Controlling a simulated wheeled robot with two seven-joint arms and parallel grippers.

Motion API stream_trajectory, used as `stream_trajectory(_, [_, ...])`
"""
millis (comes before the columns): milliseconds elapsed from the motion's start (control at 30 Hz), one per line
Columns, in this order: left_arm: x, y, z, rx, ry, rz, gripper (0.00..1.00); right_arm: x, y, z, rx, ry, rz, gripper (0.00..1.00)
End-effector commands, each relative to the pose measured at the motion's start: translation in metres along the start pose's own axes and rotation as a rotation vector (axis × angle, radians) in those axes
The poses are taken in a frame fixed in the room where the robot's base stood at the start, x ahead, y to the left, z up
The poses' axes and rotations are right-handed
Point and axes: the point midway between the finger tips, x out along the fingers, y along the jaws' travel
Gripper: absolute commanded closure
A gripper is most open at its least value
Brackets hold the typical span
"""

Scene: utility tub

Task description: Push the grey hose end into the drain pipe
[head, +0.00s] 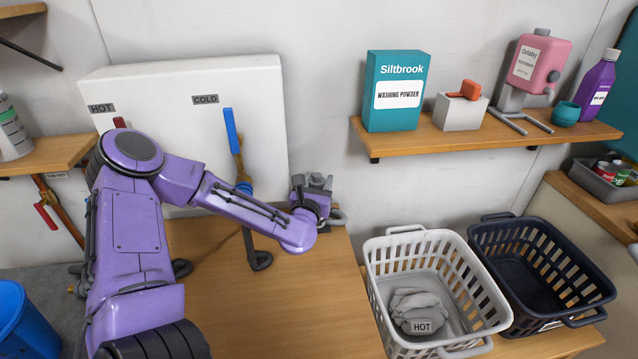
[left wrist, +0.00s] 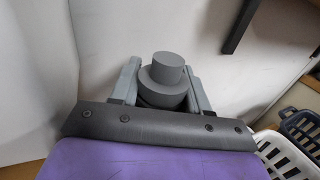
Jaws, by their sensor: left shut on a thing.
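My left gripper (head: 316,184) is at the end of the purple arm, above the far edge of the wooden worktop, close to the white wall. In the left wrist view, its two grey jaws (left wrist: 168,85) are shut around the grey hose end (left wrist: 168,72), a stepped cylinder with a narrower top. A grey curved piece (head: 338,217) shows just behind and below the gripper; I cannot tell if it is hose or drain pipe. No drain pipe opening can be made out in either view. My right gripper is not in view.
A white panel (head: 240,80) with a blue cold tap lever (head: 231,130) stands behind my arm. A white basket (head: 400,240) holding a grey cloth and a dark basket (head: 570,250) stand at right. A shelf (head: 470,137) with washing powder (head: 395,60) hangs above them.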

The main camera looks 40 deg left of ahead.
Motion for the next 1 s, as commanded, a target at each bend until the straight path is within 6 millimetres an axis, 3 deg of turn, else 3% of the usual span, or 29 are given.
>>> stream_trajectory(367, [0.000,0.000,-0.002,0.000,0.002,-0.001,0.81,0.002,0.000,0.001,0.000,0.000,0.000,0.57])
stream_trajectory(400, [-0.001,0.000,-0.002,0.000,0.002,-0.001,0.42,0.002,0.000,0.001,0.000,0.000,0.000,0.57])
stream_trajectory(467, [-0.001,0.000,-0.002,0.000,0.002,-0.001,0.25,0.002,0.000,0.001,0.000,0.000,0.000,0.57])
stream_trajectory(767, [-0.002,0.000,-0.002,0.000,0.002,0.000,0.25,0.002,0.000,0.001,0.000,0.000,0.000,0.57])
stream_trajectory(867, [-0.014,0.000,-0.002,-0.002,0.002,-0.001,0.25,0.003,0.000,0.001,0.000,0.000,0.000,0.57])
stream_trajectory(1000, [-0.047,-0.001,-0.002,-0.002,0.001,-0.004,0.25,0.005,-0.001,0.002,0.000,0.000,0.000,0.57])
